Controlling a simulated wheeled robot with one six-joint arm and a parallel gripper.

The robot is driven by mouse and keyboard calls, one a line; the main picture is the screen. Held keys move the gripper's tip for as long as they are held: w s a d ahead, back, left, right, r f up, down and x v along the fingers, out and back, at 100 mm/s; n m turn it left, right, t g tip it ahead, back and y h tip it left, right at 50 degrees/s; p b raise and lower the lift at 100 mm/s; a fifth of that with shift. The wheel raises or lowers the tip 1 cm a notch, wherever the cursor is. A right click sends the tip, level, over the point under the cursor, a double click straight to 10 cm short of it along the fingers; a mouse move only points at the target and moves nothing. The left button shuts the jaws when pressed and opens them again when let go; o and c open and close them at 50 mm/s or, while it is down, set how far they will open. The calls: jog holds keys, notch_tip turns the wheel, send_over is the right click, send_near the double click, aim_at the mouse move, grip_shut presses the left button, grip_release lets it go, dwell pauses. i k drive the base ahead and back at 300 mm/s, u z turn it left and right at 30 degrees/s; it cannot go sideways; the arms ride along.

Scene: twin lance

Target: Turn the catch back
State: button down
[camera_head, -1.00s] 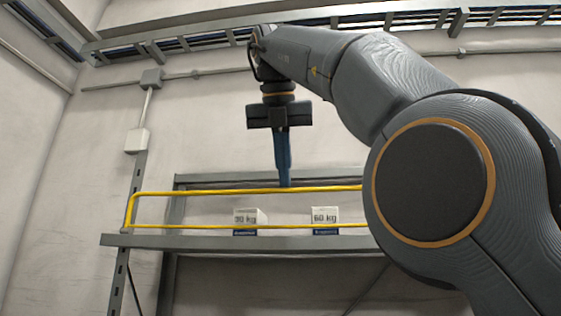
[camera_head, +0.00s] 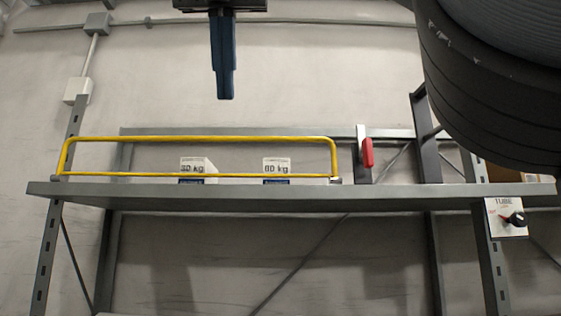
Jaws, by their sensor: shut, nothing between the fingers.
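A red catch handle (camera_head: 367,153) stands upright on a grey post at the right end of the yellow guard rail (camera_head: 225,139). The rail runs along the front of the shelf (camera_head: 270,196), its right end just left of the post. My gripper (camera_head: 224,97) hangs pointing down at the top, its blue fingers closed together with nothing between them. It is above and to the left of the red handle, apart from it and from the rail. The top of the gripper is cut off by the picture edge.
Two white boxes with weight labels, a left one (camera_head: 197,167) and a right one (camera_head: 276,167), sit behind the rail. A panel marked TUBE with a black knob (camera_head: 517,219) hangs below the shelf at right. My arm covers the upper right.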

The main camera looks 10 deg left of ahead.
aim_at(366, 147)
jog(key=k, duration=1)
